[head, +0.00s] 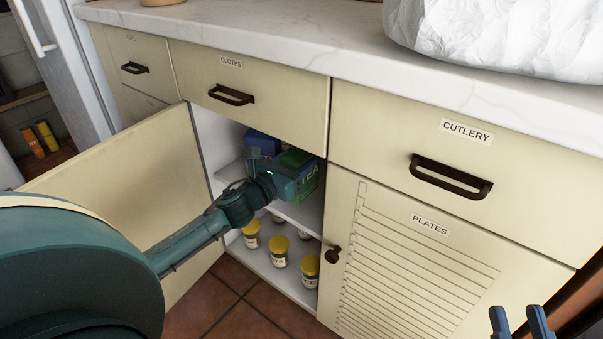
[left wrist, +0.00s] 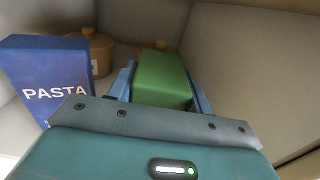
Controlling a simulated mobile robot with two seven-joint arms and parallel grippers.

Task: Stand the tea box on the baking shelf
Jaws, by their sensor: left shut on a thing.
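The green tea box (head: 309,187) is inside the open cabinet, above the middle shelf (head: 303,213). My left gripper (head: 292,175) reaches in and is shut on it, partly hiding it. In the left wrist view the tea box (left wrist: 163,78) sits between the blue fingers. I cannot tell whether its bottom touches the shelf. No label naming the baking shelf is readable. My right gripper (head: 522,322) shows only its two fingertips at the bottom right, apart and with nothing between them.
A blue pasta box (left wrist: 45,85) stands left of the tea box. Brown pots (left wrist: 101,55) are behind. Several yellow-lidded jars (head: 280,252) stand on the lower level. The open cabinet door (head: 130,185) is left of my arm; drawers (head: 245,90) and the marble counter (head: 300,35) lie above.

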